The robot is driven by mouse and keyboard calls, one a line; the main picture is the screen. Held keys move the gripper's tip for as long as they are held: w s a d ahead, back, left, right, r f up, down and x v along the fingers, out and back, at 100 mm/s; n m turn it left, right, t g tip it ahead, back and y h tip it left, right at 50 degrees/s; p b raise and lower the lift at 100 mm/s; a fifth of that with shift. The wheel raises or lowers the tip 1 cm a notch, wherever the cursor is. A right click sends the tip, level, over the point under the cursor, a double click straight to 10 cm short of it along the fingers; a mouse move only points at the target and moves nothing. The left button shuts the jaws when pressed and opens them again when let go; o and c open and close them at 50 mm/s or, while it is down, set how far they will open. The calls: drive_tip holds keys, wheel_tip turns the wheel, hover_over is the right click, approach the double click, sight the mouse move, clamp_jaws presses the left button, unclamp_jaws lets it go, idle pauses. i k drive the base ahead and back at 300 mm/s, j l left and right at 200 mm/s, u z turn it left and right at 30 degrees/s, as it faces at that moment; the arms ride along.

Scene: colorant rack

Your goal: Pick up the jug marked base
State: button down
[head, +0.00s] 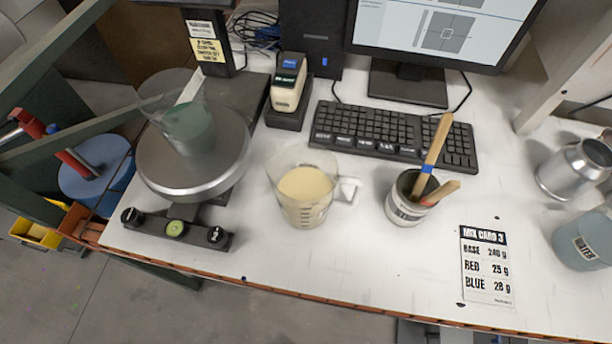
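A clear jug (304,205) with cream-coloured contents stands upright on the white worktop, near the middle of the head view. Its white handle (348,189) points right, and dark measuring marks show on its front. I cannot read the word "base" on it, but it is the only jug with a handle that I can make out. It stands apart from the scale on its left and the brush tin on its right. My gripper is not in view.
A round scale (193,181) bears a clear cup (188,122) with a stirrer. A tin (407,210) holds wooden-handled tools. A keyboard (392,135), a label device (289,88), a mix card (487,264), a metal can (577,170) and a water container (585,240) surround clear worktop.

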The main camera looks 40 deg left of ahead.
sight(304, 177)
drive_tip(key=u, duration=1.4)
drive_tip(key=k+l+u, duration=0.15)
drive_tip(key=l+u, duration=0.2)
drive_tip(key=k+l+u, duration=0.2)
drive_tip(key=l+u, duration=0.15)
drive_tip(key=k+l+u, duration=0.2)
drive_tip(key=l+u, duration=0.15)
drive_tip(key=l, duration=0.3)
drive_tip(key=i, duration=0.2)
